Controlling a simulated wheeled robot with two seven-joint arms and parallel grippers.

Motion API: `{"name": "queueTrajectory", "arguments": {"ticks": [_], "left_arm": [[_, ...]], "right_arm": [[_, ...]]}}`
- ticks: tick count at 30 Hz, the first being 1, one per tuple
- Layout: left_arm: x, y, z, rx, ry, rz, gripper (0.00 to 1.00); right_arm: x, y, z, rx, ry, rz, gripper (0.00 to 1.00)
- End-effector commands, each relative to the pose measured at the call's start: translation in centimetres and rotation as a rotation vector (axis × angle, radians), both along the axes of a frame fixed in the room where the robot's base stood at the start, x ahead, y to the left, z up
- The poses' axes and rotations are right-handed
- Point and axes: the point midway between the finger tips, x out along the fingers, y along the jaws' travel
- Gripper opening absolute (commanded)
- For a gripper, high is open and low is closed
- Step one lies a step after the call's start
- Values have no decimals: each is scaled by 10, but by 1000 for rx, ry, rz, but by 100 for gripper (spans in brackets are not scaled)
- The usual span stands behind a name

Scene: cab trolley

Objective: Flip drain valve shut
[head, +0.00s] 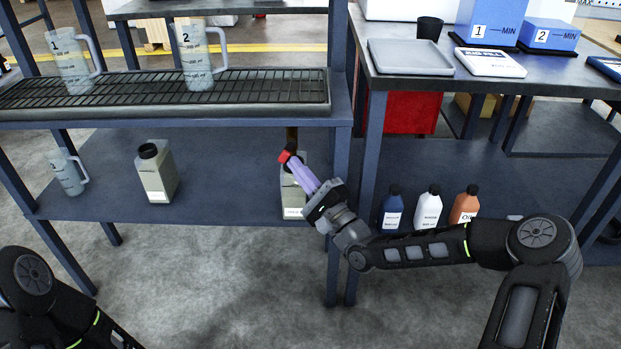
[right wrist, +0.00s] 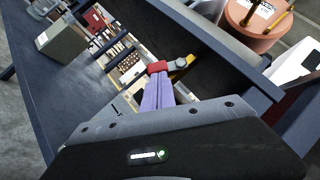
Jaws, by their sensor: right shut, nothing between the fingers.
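The drain valve shows as a small red handle (head: 287,153) on a brass pipe (head: 292,133) under the drip tray's right end. In the right wrist view the red handle (right wrist: 157,67) sits beside a grey round fitting (right wrist: 181,62) and the brass pipe (right wrist: 186,71). My right gripper (head: 291,161) has purple fingers, shut and empty, with the tips right at the red handle. In the right wrist view the fingertips (right wrist: 158,78) overlap the handle's lower edge; I cannot tell whether they touch. My left gripper is out of view.
The drip tray (head: 200,112) carries two numbered jugs (head: 70,62) (head: 198,60). The shelf below (head: 228,165) holds a jug (head: 67,172), a grey canister (head: 156,172) and another canister (head: 294,200) partly behind my right gripper. Three bottles (head: 428,208) stand right of the trolley leg (head: 340,250).

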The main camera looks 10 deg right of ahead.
Motion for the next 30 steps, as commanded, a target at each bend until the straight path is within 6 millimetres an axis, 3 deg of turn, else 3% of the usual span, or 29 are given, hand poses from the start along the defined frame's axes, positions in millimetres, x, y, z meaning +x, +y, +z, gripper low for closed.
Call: {"name": "queueTrajectory", "arguments": {"ticks": [1,4,9,23,30], "left_arm": [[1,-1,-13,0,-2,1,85],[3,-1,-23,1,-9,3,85],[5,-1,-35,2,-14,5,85],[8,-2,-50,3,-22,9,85],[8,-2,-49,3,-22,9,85]], "right_arm": [[1,3,-8,49,-10,-1,0],[3,8,-8,140,-34,0,0],[5,15,-5,127,-33,-2,0],[10,38,3,124,-33,-1,0],[10,38,4,124,-32,-1,0]]}}
